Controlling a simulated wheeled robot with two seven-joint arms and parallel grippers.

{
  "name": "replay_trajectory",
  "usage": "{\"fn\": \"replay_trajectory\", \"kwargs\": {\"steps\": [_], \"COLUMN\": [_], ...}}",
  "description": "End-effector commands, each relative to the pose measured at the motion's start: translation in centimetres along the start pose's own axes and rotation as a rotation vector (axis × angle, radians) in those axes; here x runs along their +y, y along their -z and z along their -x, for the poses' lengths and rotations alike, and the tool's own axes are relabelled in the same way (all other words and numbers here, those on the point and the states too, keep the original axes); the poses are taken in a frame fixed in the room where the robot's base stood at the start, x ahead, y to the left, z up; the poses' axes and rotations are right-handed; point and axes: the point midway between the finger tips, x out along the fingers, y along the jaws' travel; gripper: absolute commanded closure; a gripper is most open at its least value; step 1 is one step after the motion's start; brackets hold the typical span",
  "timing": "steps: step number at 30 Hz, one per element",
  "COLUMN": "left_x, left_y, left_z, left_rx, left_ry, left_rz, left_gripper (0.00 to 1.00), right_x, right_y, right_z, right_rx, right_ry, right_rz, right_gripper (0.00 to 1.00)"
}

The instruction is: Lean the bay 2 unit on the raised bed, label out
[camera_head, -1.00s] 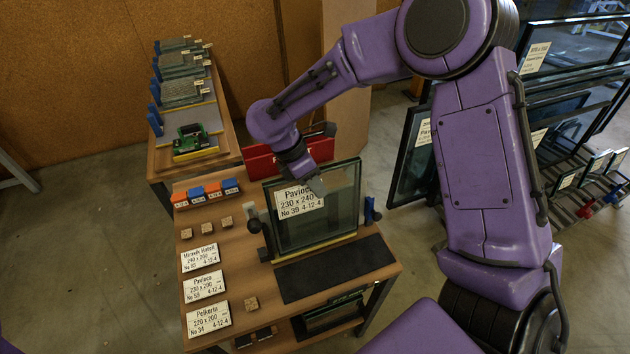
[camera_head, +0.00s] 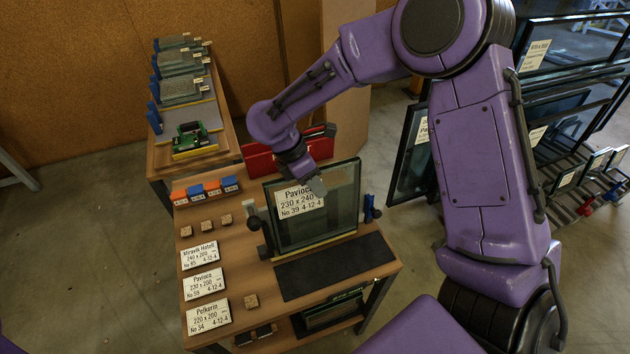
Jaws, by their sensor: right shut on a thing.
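A framed glass unit (camera_head: 336,218) stands near upright on the wooden bench, behind a dark mat (camera_head: 335,267). Its white label (camera_head: 297,201), reading Pavloca 230 x 240, No 39, faces me at the upper left of the pane. My right gripper (camera_head: 316,186) comes from behind and above and is shut on the unit's top edge, covering part of the label's right corner. A yellowish strip (camera_head: 315,246) shows along the unit's foot. I cannot tell which thing is the raised bed or whether this is the bay 2 unit. My left gripper is not in view.
Several small labelled cards (camera_head: 204,284) and wooden cubes (camera_head: 252,301) lie on the bench's left. Orange and blue blocks (camera_head: 212,188) and a red box (camera_head: 258,163) sit at its back. A side bench (camera_head: 222,158) holds more units. Racks of glass (camera_head: 575,110) stand at right.

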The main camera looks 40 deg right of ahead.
Motion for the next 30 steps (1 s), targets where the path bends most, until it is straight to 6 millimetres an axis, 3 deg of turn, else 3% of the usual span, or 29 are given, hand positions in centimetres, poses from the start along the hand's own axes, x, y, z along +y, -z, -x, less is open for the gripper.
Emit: {"fn": "replay_trajectory", "kwargs": {"steps": [9, 10, 12, 23, 30], "left_x": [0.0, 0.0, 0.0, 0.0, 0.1], "left_y": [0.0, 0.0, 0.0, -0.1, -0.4], "left_z": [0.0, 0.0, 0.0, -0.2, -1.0], "left_rx": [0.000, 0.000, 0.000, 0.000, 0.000], "left_ry": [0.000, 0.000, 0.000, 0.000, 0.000], "left_rz": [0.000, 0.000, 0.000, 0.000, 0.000], "left_gripper": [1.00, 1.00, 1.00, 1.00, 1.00], "right_x": [0.0, 0.1, 0.0, 0.1, 0.1], "right_y": [0.0, 0.0, 0.0, 0.1, 0.1], "right_z": [0.0, 0.0, 0.0, 0.5, 6.0], "right_rx": [0.000, 0.000, 0.000, 0.000, -0.001], "right_ry": [-0.002, -0.002, -0.002, -0.001, -0.007], "right_rz": [0.000, 0.000, 0.000, -0.001, -0.002], "right_gripper": [1.00, 0.64, 0.44, 0.44, 0.44]}}
